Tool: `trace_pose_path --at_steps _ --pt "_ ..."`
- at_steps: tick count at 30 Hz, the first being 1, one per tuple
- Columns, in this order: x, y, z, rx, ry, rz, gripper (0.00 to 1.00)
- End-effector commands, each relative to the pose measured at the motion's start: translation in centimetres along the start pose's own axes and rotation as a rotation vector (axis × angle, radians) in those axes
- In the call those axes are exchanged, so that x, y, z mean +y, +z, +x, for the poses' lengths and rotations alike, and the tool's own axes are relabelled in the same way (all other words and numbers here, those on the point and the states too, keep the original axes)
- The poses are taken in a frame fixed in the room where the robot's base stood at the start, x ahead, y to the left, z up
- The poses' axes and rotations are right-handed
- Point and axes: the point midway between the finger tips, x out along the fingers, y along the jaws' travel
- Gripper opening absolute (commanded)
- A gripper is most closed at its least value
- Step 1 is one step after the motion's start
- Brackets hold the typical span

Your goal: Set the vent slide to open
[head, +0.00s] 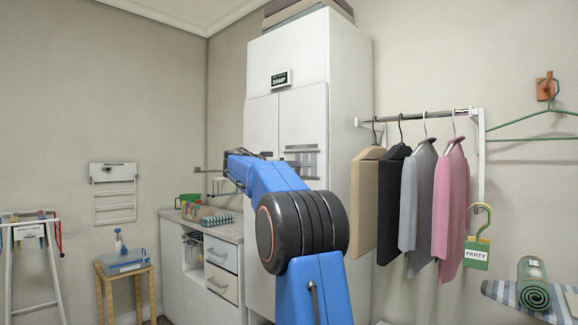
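A grey metal slatted fitting (303,160) sits on the front of the tall white cabinet (348,110); it may be the vent slide, but it is too small to read its setting. My blue arm reaches up and away from me, and my dark gripper (230,168) is at its far end, left of the cabinet front and above the counter. The gripper is apart from the slatted fitting in the picture. Its fingers are small and partly hidden by the arm, so I cannot tell whether they are open or hold anything.
A low white cabinet with drawers (222,271) stands left of the tall one, with small items on its counter (226,230). Clothes (452,200) hang from a rail at right. A wooden stool (128,276) and a wall rack (114,195) are at left.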

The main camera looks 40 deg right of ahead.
Motion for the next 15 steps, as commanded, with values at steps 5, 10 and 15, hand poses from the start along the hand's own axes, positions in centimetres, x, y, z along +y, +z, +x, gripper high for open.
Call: trace_pose_path --at_steps 5,10,15 --pt "0.0 0.0 0.0 0.000 0.000 0.000 0.00" --pt "0.6 -0.1 0.0 0.000 0.000 0.000 0.00" --pt "2.2 -0.1 0.0 0.000 0.000 0.000 0.00"
